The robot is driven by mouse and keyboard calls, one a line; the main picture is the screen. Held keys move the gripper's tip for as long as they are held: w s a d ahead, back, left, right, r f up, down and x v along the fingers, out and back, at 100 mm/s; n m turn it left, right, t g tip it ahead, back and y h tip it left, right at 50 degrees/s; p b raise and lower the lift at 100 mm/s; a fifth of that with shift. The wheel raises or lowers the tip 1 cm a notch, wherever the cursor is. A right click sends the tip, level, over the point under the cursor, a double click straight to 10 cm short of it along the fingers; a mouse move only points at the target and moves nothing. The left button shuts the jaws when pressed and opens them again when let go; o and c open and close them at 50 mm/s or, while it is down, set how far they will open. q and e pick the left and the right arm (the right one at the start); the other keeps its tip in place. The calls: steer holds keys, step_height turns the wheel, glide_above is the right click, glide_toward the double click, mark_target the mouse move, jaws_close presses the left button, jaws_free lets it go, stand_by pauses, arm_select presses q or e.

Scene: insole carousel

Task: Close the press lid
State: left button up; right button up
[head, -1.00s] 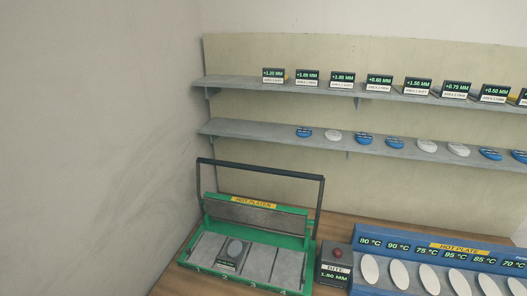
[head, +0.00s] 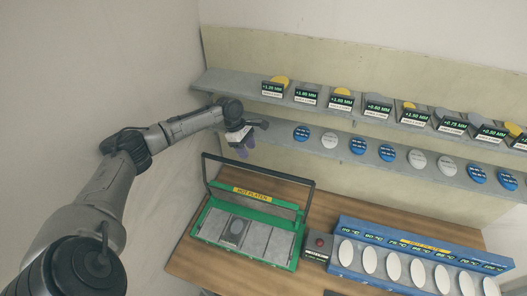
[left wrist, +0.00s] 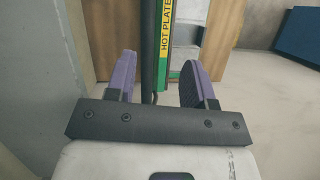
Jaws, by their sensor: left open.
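The green press (head: 203,234) stands on the wooden table with its lid (head: 255,203) raised and tilted back. A dark handle bar (head: 262,169) forms a frame above the lid. My left gripper (head: 241,150) is open and empty, above and behind the handle bar's left part. In the left wrist view, the purple fingers of the left gripper (left wrist: 156,82) stand apart, with a dark bar (left wrist: 148,50) and the yellow "HOT PLATEN" label (left wrist: 168,35) seen between and beyond them. My right gripper is not in view.
A grey box with a red button (head: 318,246) stands right of the press. Two wall shelves (head: 228,84) with tags and discs are behind.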

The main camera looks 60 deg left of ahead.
arm_select(q)
step_height(320, 180, up, 3)
steer(key=a+n, duration=0.1)
steer(key=a, duration=0.1)
steer(key=b, duration=0.1)
glide_toward(259, 168)
steer(key=shift+t, duration=0.3)
steer(key=x, duration=0.4)
steer(key=shift+s+f, duration=0.15)
steer(key=shift+f, duration=0.2)
steer(key=b+x, duration=0.2)
steer(key=b, duration=0.1)
steer(key=shift+d+f+b, duration=0.1)
steer(key=shift+f+b, duration=0.25)
steer(key=shift+f, duration=0.05)
steer(key=shift+b+x, duration=0.95)
steer(key=shift+b, duration=0.15)
steer(key=shift+d, duration=0.15)
steer(key=shift+c, duration=0.5)
jaws_close()
steer(key=shift+r, duration=0.1)
